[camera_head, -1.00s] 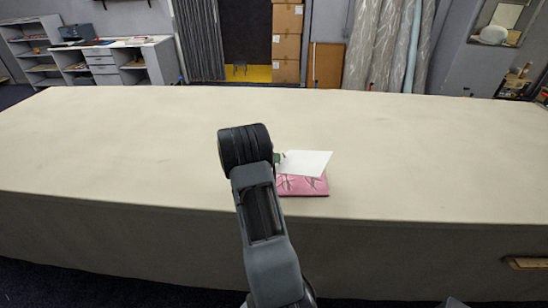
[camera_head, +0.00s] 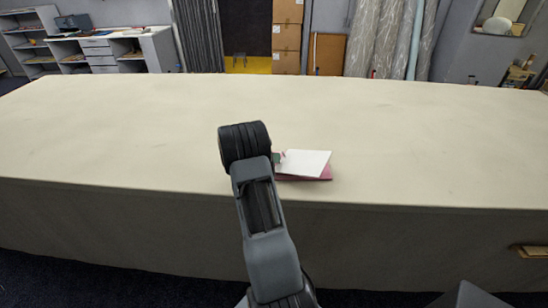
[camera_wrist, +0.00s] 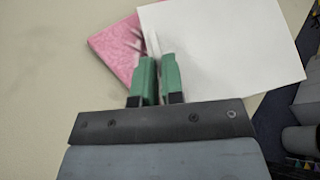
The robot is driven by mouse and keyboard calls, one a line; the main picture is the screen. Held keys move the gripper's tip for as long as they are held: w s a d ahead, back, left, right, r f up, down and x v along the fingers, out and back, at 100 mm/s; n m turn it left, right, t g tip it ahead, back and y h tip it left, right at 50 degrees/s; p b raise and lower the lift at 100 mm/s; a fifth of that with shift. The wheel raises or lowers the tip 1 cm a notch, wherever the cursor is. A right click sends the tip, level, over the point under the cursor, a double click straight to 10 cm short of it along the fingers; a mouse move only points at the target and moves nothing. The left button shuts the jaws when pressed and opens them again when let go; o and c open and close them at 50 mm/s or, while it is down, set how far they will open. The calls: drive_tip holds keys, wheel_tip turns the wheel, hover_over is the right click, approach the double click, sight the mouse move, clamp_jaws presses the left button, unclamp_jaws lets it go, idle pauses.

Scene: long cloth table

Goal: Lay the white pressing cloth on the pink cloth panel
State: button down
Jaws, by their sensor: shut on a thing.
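The white pressing cloth (camera_head: 306,163) is a flat white sheet that covers most of the pink cloth panel (camera_head: 318,178) in the head view. In the wrist view the white cloth (camera_wrist: 235,50) lies over the right part of the pink panel (camera_wrist: 116,46), whose left part stays bare. My gripper (camera_wrist: 158,62), with green fingers, is shut on the near left edge of the white cloth. In the head view my arm hides most of the gripper (camera_head: 279,157). I cannot tell whether the cloth touches the panel everywhere.
The long cream table (camera_head: 420,130) is clear around the panel. Its front edge runs close in front of the panel. Shelves (camera_head: 110,50), cardboard boxes (camera_head: 287,35) and fabric rolls (camera_head: 385,40) stand beyond the table's far side.

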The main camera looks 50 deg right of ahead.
drive_tip(key=shift+f, duration=0.3)
idle(0.5)
drive_tip(key=c, duration=1.2)
unclamp_jaws()
drive_tip(key=shift+o, duration=0.2)
drive_tip(key=b+v, duration=0.2)
drive_tip(key=v, duration=1.2)
drive_tip(key=shift+s, duration=0.1)
